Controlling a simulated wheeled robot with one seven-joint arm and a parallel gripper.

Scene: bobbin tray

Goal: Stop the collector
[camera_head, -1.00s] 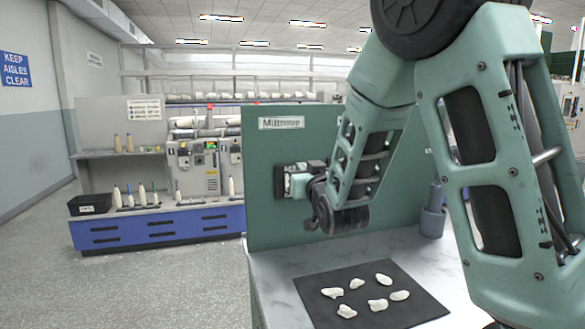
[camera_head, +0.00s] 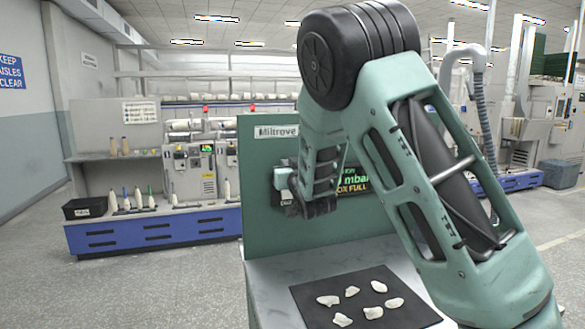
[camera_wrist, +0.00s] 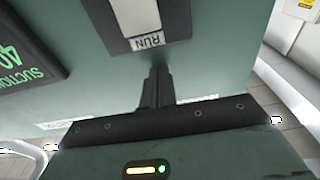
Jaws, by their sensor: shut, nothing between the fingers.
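A green upright panel (camera_head: 262,215) labelled "Miltrove" stands on the table; it also fills much of the wrist view (camera_wrist: 225,60). A dark display (camera_wrist: 25,50) reading "SUCTION 40" is at the left. My gripper (camera_wrist: 156,72) is shut and empty, its fingertips just below the "RUN" label in the picture. I cannot tell whether they touch the panel. In the head view my arm hides most of this area.
A black mat (camera_head: 310,308) with several white lumps lies on the table (camera_head: 270,270) below my arm. A blue-fronted winding machine (camera_head: 160,230) stands behind at left. The floor at left is clear.

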